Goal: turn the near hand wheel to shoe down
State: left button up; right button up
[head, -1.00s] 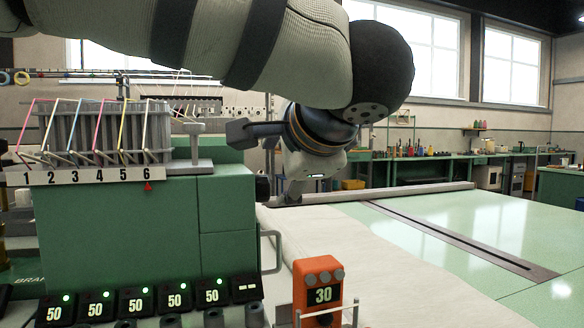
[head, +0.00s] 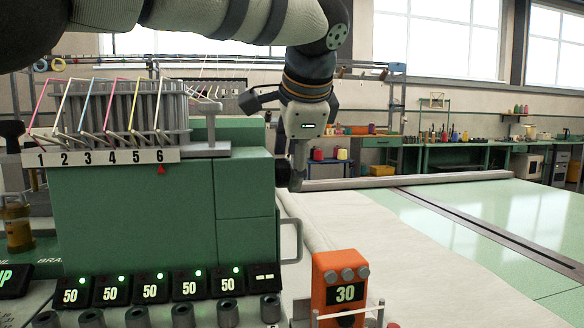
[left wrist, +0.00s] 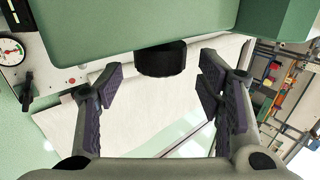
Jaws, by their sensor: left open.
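The near hand wheel is a short black knob (head: 283,173) on the right side of the green machine housing (head: 130,225), partly hidden in the head view by my left gripper (head: 296,182). In the left wrist view the black wheel (left wrist: 162,60) sticks out from the green housing, ahead of my left gripper (left wrist: 160,88). The gripper is open, its purple-padded fingers apart to either side of the wheel, with visible gaps. A black display (head: 12,280) at the left edge ends in "UP"; it is cut off. My right gripper is not in view.
A metal handle (head: 291,241) sticks out below the wheel. An orange box reading 30 (head: 340,285) stands in front. Several thread tubes rise above the numbered plate (head: 100,158). White cloth (head: 385,262) lies on the green table, open to the right.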

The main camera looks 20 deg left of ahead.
pick_arm(q)
jog(key=shift+x, duration=0.75)
jog(key=c, duration=1.2)
jog(key=t+y, duration=0.2)
jog(key=shift+s+d+f+t, duration=0.1)
jog(key=shift+s+f+t, duration=0.05)
jog(key=shift+f+t, duration=0.2)
jog(key=shift+s+f+t+y, duration=0.1)
jog(key=shift+t+y, duration=1.2)
jog(key=shift+t, duration=0.45)
